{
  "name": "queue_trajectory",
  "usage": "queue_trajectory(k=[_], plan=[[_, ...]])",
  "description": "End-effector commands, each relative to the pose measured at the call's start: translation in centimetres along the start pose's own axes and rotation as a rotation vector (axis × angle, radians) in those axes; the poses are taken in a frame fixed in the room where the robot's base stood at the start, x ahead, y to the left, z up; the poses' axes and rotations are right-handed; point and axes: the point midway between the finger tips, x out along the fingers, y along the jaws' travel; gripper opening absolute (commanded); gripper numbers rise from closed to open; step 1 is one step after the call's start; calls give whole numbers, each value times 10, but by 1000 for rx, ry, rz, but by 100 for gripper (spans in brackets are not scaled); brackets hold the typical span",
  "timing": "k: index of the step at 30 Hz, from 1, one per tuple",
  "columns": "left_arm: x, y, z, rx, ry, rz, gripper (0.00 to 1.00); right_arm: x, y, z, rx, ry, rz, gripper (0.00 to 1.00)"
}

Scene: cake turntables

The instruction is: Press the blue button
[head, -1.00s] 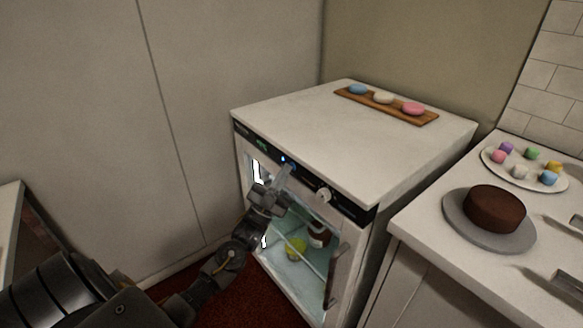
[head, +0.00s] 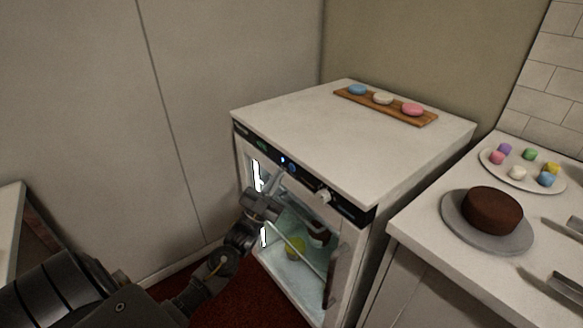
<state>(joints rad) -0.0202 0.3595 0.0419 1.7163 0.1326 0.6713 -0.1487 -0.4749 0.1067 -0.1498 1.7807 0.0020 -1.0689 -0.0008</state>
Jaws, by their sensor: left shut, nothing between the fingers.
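The blue button (head: 292,167) is on the black control strip of a white glass-door appliance (head: 335,148), beside a small lit blue dot (head: 283,159). My left gripper (head: 272,182) is shut and empty. It is in front of the appliance door, a little below and left of the button in the picture, and looks apart from it. The button is not covered by the gripper. My right gripper is out of view.
A pale knob (head: 323,196) sits farther right on the strip. A wooden board (head: 388,106) with three macarons lies on top. A chocolate cake (head: 492,209) stands on a grey turntable (head: 462,232) on the right counter. A yellow-green item (head: 295,247) shows behind the glass.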

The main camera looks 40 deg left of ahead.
Motion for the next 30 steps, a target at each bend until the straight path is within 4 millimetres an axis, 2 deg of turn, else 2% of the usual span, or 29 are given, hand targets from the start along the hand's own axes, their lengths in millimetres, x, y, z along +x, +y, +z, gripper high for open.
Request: queue_trajectory(k=[13, 30], plan=[[-26, -20, -20, 1, -1, 0, 0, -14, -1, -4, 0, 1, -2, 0], [-28, -21, -21, 1, 0, 0, 0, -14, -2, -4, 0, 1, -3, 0]])
